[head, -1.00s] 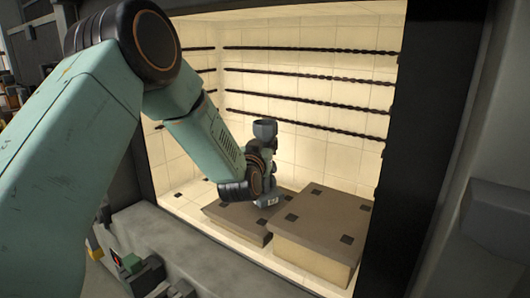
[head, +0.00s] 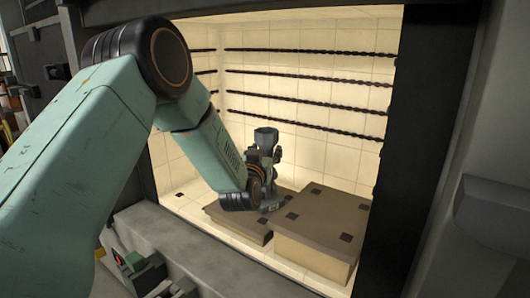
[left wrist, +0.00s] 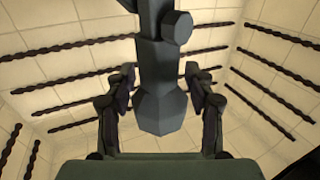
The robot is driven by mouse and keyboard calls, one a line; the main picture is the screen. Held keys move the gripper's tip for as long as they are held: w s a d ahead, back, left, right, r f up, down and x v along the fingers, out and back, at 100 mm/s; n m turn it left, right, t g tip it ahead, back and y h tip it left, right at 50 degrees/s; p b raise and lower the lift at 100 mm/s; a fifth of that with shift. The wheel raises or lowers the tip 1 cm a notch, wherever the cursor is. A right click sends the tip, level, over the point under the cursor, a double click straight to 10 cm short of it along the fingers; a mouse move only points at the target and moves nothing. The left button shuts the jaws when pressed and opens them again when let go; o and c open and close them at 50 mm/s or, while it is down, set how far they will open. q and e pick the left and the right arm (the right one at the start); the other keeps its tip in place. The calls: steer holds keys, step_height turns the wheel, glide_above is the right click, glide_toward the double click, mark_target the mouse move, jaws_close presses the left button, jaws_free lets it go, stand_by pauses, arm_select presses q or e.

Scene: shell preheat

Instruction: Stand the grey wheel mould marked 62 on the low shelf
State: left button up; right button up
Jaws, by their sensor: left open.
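The grey wheel mould (head: 266,137) is upright over the low shelf (head: 222,214), a brown-topped slab inside the pale-lined kiln. A small pale mark (head: 271,207) shows near its foot; its number is too small to read. Its foot appears to be on the slab, partly hidden by my wrist. My left gripper (left wrist: 161,82) is open, with one finger on each side of the mould. In the left wrist view the mould's grey stem and flared end (left wrist: 162,112) are between the fingers, with gaps visible on both sides. My right gripper is out of view.
A taller block (head: 325,222) with a brown top stands close to the right of the low shelf. Dark twisted rods (head: 310,103) line the kiln walls. The kiln's front sill (head: 165,235) and dark right frame (head: 425,140) bound the opening.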

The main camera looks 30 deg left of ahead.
arm_select(q)
steer(key=shift+w+r, duration=0.1)
steer(key=shift+w, duration=0.05)
steer(key=shift+s+f, duration=0.25)
steer(key=b+v, duration=0.2)
steer(key=v, duration=0.9)
steer(key=shift+s+d+r, duration=0.15)
steer(key=shift+s+r, duration=0.2)
steer(key=shift+w+f, duration=0.15)
steer(key=shift+f, duration=0.1)
